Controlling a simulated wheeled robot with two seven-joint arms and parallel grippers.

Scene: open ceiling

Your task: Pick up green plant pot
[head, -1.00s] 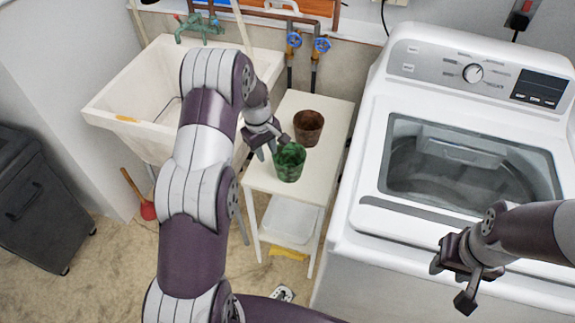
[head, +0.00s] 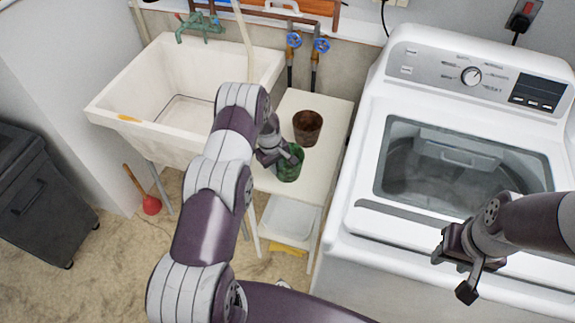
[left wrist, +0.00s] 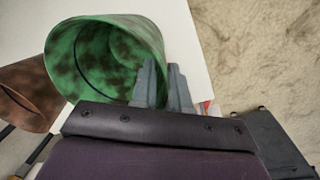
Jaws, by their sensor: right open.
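The green plant pot (head: 290,170), mottled dark green, stands upright on the small white table at its front. In the left wrist view the pot (left wrist: 90,60) shows its open mouth. My left gripper (head: 284,157) is at the pot's rim on its left side. In the left wrist view its two fingers (left wrist: 162,80) are close together at the rim, one over the mouth and one outside, with the pot's wall between them. Fingertip contact is partly hidden. My right gripper (head: 453,272) is open and empty in front of the washing machine.
A brown pot (head: 307,128) stands just behind the green pot on the white table (head: 328,150). A white sink (head: 130,100) is to the left and a washing machine (head: 400,235) to the right. A red plunger (head: 151,205) and a dark bin (head: 35,200) stand on the floor.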

